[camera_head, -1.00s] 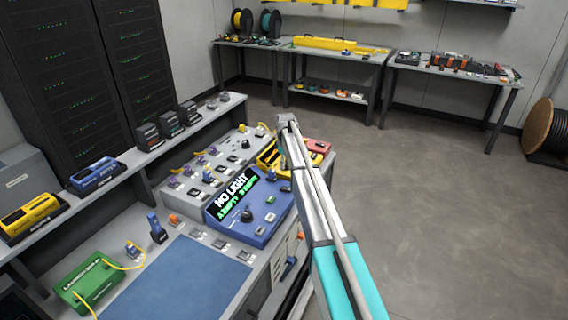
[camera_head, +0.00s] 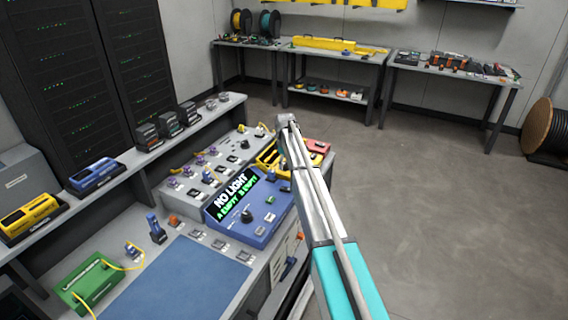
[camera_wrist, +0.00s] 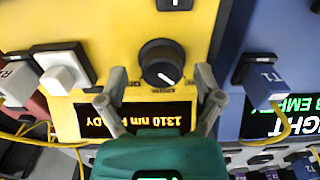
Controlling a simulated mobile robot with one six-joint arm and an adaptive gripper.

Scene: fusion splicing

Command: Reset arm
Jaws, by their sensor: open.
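My gripper (camera_wrist: 162,88) is open in the wrist view, its two grey fingers apart. It is over a yellow device (camera_wrist: 110,25) with a black knob (camera_wrist: 161,63) and a display reading "1310 nm", seen upside down. The knob shows between the fingertips; I cannot tell whether they touch it. A teal part of my gripper covers the bottom middle. In the head view my arm reaches over the bench's far end, and the yellow device (camera_head: 268,160) shows partly behind it. My gripper is hidden there.
A blue device (camera_head: 250,211) reading "NO LIGHT" stands left of my arm. A red device (camera_head: 316,146) is beside the yellow one. A blue plug (camera_wrist: 265,82) and a white plug (camera_wrist: 64,70) flank my gripper. The floor (camera_head: 440,220) right of my arm is clear.

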